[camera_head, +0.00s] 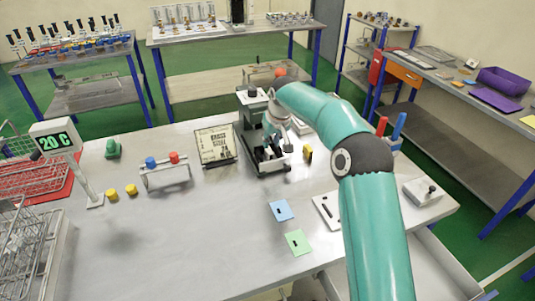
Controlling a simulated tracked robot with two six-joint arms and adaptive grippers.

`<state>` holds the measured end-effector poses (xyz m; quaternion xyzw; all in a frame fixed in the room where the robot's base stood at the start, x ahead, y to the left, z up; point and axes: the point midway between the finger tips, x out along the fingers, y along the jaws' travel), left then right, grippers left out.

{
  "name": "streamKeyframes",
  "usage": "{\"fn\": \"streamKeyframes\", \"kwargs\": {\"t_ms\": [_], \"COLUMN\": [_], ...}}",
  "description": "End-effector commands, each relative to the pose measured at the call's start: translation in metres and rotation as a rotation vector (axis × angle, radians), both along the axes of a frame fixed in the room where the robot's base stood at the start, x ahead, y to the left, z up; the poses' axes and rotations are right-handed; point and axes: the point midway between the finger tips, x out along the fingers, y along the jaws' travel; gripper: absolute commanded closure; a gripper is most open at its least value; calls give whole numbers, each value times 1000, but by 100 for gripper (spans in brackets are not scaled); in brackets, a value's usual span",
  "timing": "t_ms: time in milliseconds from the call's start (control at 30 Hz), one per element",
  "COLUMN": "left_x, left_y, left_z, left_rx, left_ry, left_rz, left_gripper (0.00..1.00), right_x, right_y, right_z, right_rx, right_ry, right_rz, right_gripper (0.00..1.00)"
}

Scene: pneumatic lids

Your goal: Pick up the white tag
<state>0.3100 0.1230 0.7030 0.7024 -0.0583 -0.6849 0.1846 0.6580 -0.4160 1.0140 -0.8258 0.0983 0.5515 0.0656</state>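A flat white piece with a dark mark (325,210), which looks like the white tag, lies on the grey table, partly hidden behind my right arm. A blue tag (281,210) and a green tag (297,243) lie to its left. My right arm reaches across the table to the press-like device at the back. My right gripper (272,148) is at that device, away from the white piece. Its fingers are small and mixed with the device, so I cannot tell whether they are open or hold anything. My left gripper is not in view.
A framed notice (215,146), a rack with blue and red knobs (165,170) and yellow cylinders (112,195) stand on the table. A display reading 20 C (56,139) and wire baskets (40,245) are at left. The front middle of the table is clear.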

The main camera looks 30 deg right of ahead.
Motion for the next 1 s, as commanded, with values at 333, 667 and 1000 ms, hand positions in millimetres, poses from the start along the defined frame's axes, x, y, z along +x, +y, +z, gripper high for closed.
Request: {"fn": "streamKeyframes", "kwargs": {"t_ms": [333, 667, 1000], "left_x": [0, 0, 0], "left_y": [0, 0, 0], "left_z": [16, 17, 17], "left_rx": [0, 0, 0], "left_ry": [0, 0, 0], "left_rz": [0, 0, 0], "left_gripper": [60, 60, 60], "right_x": [14, 18, 18], "right_y": [-2, -3, -3], "right_z": [-39, -48, -48], "right_rx": [0, 1, 1], "right_ry": [4, 1, 1], "right_rz": [-1, -1, -1], "right_gripper": [75, 75, 100]}}
